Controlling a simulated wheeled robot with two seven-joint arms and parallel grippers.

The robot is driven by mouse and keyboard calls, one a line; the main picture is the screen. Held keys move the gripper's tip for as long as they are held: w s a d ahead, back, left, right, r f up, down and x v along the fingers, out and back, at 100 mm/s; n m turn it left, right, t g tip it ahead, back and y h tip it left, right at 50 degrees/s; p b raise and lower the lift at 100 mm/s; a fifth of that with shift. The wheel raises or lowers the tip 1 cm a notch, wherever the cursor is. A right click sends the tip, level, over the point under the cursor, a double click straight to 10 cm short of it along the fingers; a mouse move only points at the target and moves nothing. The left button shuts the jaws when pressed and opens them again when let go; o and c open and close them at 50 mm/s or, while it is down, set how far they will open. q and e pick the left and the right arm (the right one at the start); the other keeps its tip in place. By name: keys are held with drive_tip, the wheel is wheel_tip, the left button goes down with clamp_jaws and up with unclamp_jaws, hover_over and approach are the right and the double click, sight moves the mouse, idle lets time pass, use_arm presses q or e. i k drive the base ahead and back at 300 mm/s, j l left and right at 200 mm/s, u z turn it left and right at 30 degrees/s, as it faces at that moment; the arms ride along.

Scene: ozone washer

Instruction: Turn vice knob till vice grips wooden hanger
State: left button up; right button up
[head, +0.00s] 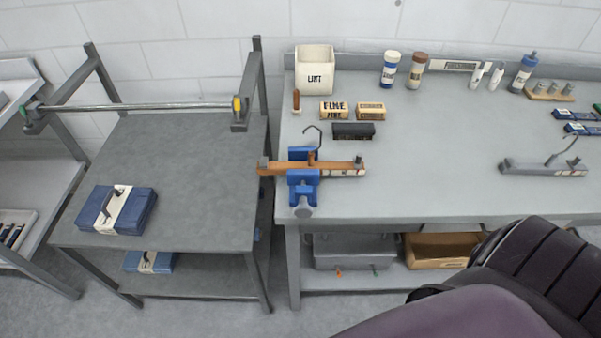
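A blue vice (303,190) is mounted at the front left edge of the grey workbench. Its round grey knob (303,211) faces the front, below the blue body. A wooden hanger (341,169) lies across the vice, between the rear and front blue jaws, its ends sticking out left and right. Its dark metal hook rises from the middle. I cannot tell whether the jaws touch the wood. Neither gripper is in view; a dark arm part of mine fills the lower right corner, well right of the vice.
The workbench (440,195) is clear right of the vice up to a grey hanger (520,168). A black block (353,131), two small boxes and a LINT bin (315,77) stand behind. A lower grey table (190,160) with a blue bundle stands left.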

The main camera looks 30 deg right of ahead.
sight(303, 210)
drive_tip(key=z, duration=0.95)
